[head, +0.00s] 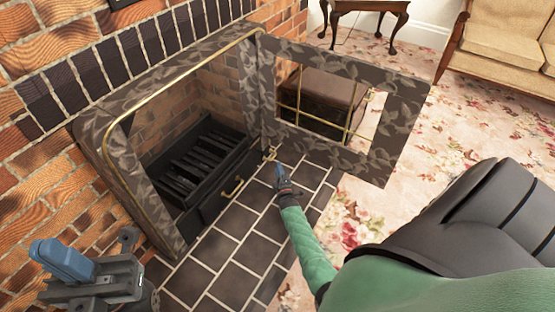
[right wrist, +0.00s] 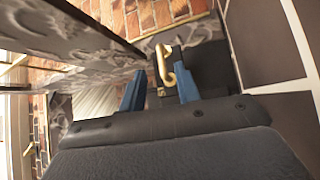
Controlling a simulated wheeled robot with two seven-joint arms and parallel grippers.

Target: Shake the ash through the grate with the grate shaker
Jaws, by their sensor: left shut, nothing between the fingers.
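The black grate (head: 192,165) lies inside the open fireplace. A small brass hook-shaped handle (head: 269,153), apparently the grate shaker, sticks out at the front right of the firebox. In the right wrist view the brass hook (right wrist: 164,65) shows between the tips of my right gripper (right wrist: 160,88), whose blue fingers are apart. In the head view my right gripper (head: 281,175) reaches toward the hook, just below it. I cannot tell if they touch. My left gripper (head: 65,260) is shut and empty at the lower left, left of the fireplace.
The fireplace door (head: 395,140) stands open to the right, near my right gripper. A brass drawer handle (head: 233,187) is on the black front below the grate. Dark hearth tiles (head: 235,250) are clear. A brown ottoman (head: 322,100) stands behind the door.

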